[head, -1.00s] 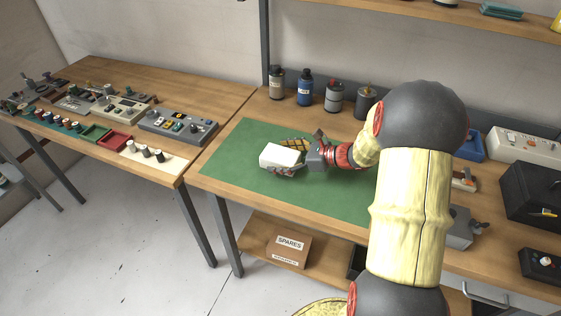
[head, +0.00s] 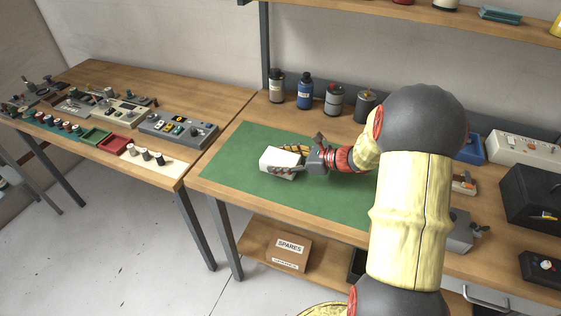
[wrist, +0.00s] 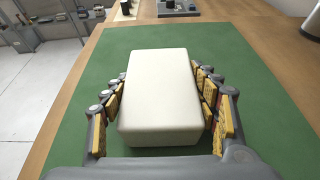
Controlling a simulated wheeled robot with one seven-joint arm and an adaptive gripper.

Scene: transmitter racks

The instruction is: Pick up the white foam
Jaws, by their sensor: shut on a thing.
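The white foam (head: 281,162) is a pale block with rounded edges over the green mat (head: 235,160) on the workbench. My gripper (head: 284,161) is shut on it, with the fingers along its sides. In the wrist view the foam (wrist: 160,95) fills the middle, and the gripper's yellow-padded fingers (wrist: 160,98) lie along its left and right sides. Its near end faces the palm. Whether the foam touches the mat or is slightly above it, I cannot tell.
Several bottles and cans, including a blue bottle (head: 305,91), stand along the mat's back edge. A control box (head: 178,129) sits on the left table. A black case (head: 533,196) and a white device (head: 524,149) are at the right. Bare mat lies in front of the foam.

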